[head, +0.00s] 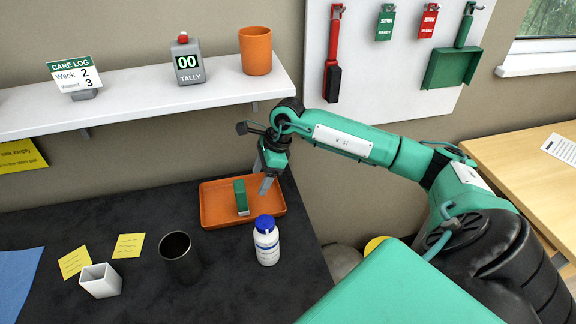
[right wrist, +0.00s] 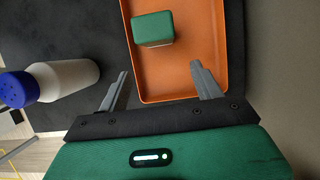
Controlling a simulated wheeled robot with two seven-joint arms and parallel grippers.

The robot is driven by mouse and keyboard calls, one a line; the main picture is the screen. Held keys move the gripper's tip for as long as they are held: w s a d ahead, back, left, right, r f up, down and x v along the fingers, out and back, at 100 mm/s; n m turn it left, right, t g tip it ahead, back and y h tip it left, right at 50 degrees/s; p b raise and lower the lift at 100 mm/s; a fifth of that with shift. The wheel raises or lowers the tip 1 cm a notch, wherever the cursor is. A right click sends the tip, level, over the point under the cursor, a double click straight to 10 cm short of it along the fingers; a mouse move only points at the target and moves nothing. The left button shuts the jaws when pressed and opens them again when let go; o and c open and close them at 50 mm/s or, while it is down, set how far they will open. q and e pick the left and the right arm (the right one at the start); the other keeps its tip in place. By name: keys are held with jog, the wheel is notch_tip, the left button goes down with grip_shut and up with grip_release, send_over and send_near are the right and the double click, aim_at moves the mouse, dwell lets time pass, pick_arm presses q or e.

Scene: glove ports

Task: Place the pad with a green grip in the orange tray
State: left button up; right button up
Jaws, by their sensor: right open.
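The pad with a green grip (head: 240,197) stands upright in the orange tray (head: 216,215), near its middle. In the right wrist view the green grip (right wrist: 153,29) shows from above, inside the orange tray (right wrist: 186,85). My right gripper (head: 266,185) is over the right part of the tray, beside the pad and apart from it. In the right wrist view its two fingers (right wrist: 160,82) are spread with nothing between them. My left gripper is in neither view.
A white bottle with a blue cap (head: 267,243) stands close in front of the tray. A dark cup (head: 180,257) and a white square cup (head: 100,281) stand to the left. A shelf (head: 140,97) overhangs the counter's back.

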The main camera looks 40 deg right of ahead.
jog(key=s+d+b, duration=0.3)
jog(key=d, duration=0.4)
jog(key=shift+s, duration=0.2)
dwell(0.4)
